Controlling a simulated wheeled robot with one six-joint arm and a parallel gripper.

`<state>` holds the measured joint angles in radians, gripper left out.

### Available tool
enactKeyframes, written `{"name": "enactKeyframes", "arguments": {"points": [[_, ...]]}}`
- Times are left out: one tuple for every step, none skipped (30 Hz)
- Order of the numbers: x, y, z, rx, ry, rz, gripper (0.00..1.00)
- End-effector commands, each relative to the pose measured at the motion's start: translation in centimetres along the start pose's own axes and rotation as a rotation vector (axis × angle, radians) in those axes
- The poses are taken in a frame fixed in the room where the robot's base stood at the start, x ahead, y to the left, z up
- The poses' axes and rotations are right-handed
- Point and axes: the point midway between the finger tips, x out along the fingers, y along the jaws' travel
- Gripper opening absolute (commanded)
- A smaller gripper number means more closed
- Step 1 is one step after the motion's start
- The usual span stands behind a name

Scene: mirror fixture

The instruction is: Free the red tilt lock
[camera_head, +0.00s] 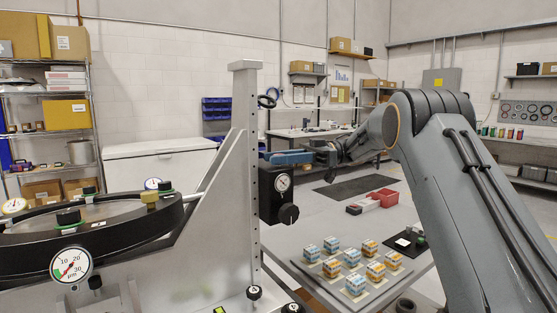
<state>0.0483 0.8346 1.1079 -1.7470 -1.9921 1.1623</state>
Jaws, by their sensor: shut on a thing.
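No red tilt lock can be made out in the head view. The mirror fixture has a round black-rimmed cell (95,232) at left and a grey upright bracket (246,150) with a row of holes. A black block (268,191) with a white dial and a black knob sits on the bracket's right side. My gripper (316,153) reaches in from the right, small and partly hidden by its own wrist. It is shut on a blue bar (289,157) just above the black block. Whether the bar touches the block I cannot tell.
A grey table (338,228) at the right front bears several small blue and orange boxes on a tray (390,284). A pressure gauge (71,265) stands at the front left. Shelving (45,100) lines the left wall.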

Motion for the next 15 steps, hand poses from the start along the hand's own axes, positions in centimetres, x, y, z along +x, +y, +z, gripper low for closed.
{"name": "enactKeyframes", "arguments": {"points": [[0.12,-0.02,-0.29,-0.004,0.001,-0.002,0.04],[0.12,-0.02,-0.29,-0.004,0.002,-0.002,0.04],[0.12,-0.02,-0.30,-0.004,0.002,-0.002,0.29],[0.12,-0.02,-0.30,-0.004,0.002,-0.001,0.34],[0.11,-0.01,-0.28,-0.004,0.001,-0.001,0.39],[0.09,-0.02,-0.25,-0.004,0.001,-0.001,0.45],[0.06,-0.02,-0.23,-0.004,0.001,0.000,0.45],[0.04,-0.02,-0.21,-0.003,0.001,0.000,0.45],[0.01,-0.02,-0.19,-0.003,0.001,0.000,0.45],[-0.02,-0.02,-0.17,-0.003,0.001,0.001,0.45],[-0.03,-0.02,-0.16,-0.003,0.001,0.001,0.45],[-0.04,-0.02,-0.14,-0.002,0.001,0.001,0.45],[-0.04,-0.02,-0.13,-0.002,0.001,0.001,0.45],[-0.05,-0.02,-0.14,-0.002,0.001,0.001,0.45],[-0.05,-0.01,-0.20,-0.002,0.001,0.001,0.45]]}}
